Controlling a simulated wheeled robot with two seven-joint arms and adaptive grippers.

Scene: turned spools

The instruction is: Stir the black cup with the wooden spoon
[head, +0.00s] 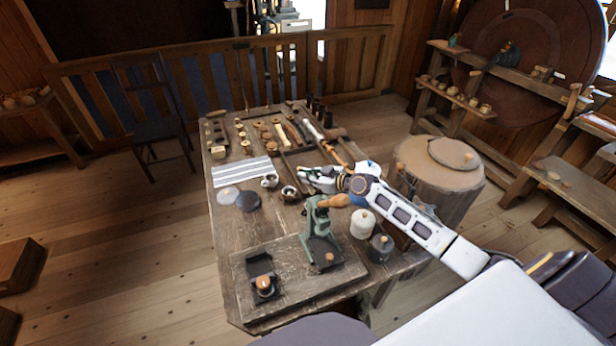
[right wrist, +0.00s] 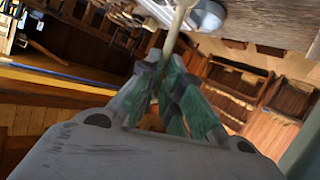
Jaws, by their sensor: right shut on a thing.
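My right gripper (head: 308,177) reaches in from the right over the worktable, above two small cups. In the right wrist view its green-padded fingers (right wrist: 172,72) are shut on a thin, pale wooden stick, the handle of the wooden spoon (right wrist: 180,25). The spoon's far end runs out of that view at the top, and its bowl is hidden. A small dark cup with a brownish inside (head: 289,194), seemingly the black cup, stands just below and left of the gripper. I cannot tell whether the spoon is inside it. My left gripper is not in view.
A paler cup (head: 270,181) stands beside the dark one, near a striped cloth (head: 240,172). A green press (head: 322,232) stands close in front of the gripper. White (head: 363,225) and dark (head: 381,248) canisters stand at right. Tools crowd the table's back.

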